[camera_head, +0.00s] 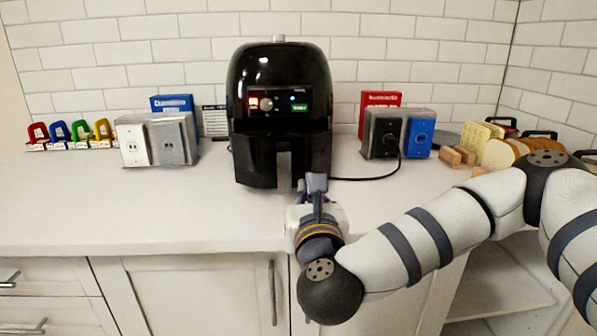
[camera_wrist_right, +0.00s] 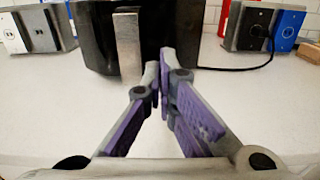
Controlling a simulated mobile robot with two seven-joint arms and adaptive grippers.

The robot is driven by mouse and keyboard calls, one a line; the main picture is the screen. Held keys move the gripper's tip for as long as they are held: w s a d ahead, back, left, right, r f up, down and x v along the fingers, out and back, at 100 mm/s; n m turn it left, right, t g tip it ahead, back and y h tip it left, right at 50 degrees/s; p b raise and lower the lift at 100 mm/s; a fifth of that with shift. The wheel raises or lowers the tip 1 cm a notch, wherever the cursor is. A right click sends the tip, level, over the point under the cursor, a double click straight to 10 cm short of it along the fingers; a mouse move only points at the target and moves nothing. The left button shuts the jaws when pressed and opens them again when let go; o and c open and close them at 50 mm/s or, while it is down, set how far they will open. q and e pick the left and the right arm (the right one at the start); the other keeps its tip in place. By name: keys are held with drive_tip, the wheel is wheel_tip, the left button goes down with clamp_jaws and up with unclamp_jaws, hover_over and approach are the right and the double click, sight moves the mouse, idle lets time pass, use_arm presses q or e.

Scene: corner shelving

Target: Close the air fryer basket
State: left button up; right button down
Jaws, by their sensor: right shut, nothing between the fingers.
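The black air fryer (camera_head: 279,75) stands upright on the white counter, against the tiled wall. Its basket front (camera_head: 255,160) sits low on the fryer, with a silver handle (camera_head: 284,170) at its middle. In the head view I cannot tell how far the basket stands out. My right gripper (camera_head: 316,184) is in front of the basket, just right of the handle. In the right wrist view my right gripper (camera_wrist_right: 160,65) is shut and empty, its tips close to the handle (camera_wrist_right: 128,45) on its right side. Whether they touch it is unclear. My left gripper is not in view.
Outlet boxes (camera_head: 158,140) stand left of the fryer and more boxes (camera_head: 397,133) stand right. A black cable (camera_head: 370,177) lies on the counter at the right. Bread slices (camera_head: 505,150) and blocks are farther right. The front left counter (camera_head: 130,210) is clear.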

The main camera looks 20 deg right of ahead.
sight(300, 164)
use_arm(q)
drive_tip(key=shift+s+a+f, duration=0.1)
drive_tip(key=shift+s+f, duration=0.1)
use_arm(e)
drive_tip(key=x, duration=0.8)
drive_tip(key=shift+w, duration=0.25)
